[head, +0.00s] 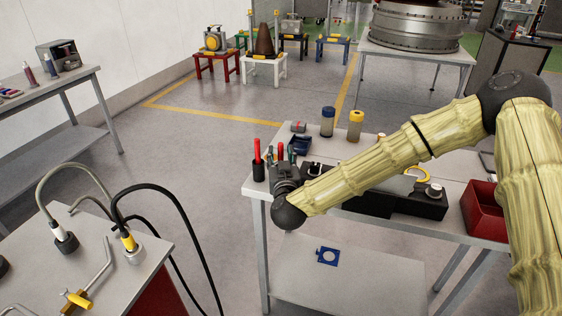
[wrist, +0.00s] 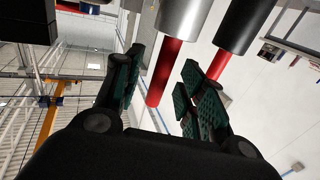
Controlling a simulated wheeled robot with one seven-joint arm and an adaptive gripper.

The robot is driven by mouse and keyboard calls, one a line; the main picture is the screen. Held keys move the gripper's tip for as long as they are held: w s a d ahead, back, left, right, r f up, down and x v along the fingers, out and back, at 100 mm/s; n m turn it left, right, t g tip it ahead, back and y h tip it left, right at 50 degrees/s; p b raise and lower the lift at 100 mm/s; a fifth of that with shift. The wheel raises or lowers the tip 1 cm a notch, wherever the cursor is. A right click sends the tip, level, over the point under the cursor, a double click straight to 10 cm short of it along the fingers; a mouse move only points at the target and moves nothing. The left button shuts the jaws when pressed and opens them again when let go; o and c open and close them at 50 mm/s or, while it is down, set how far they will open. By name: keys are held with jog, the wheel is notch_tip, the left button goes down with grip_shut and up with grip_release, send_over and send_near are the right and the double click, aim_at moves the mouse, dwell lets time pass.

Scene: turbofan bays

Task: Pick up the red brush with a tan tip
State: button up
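Two red sticks stand on the near left corner of the table. One red stick (head: 257,149) is in a black cup (head: 258,172), and the other red stick (head: 280,151) shows just behind my gripper (head: 286,160). In the wrist view one red stick (wrist: 164,72) runs out of a silver cup (wrist: 185,17) and the other (wrist: 217,66) out of a black cup (wrist: 245,22). My gripper (wrist: 157,80) is open, its green-padded fingers apart on either side of the silver cup's stick. I see no tan tip, so which stick is the brush I cannot tell.
Blue-capped and yellow-capped jars (head: 356,125) and a dark blue bin (head: 299,145) stand behind my gripper. A black block (head: 400,204) and a red bin (head: 483,207) lie further right. A bench with hoses (head: 105,268) is at the left.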

jog(key=shift+w, duration=0.75)
grip_shut()
jog(key=shift+r, duration=0.15)
jog(key=shift+r+b, duration=1)
jog(key=shift+r, duration=3.85)
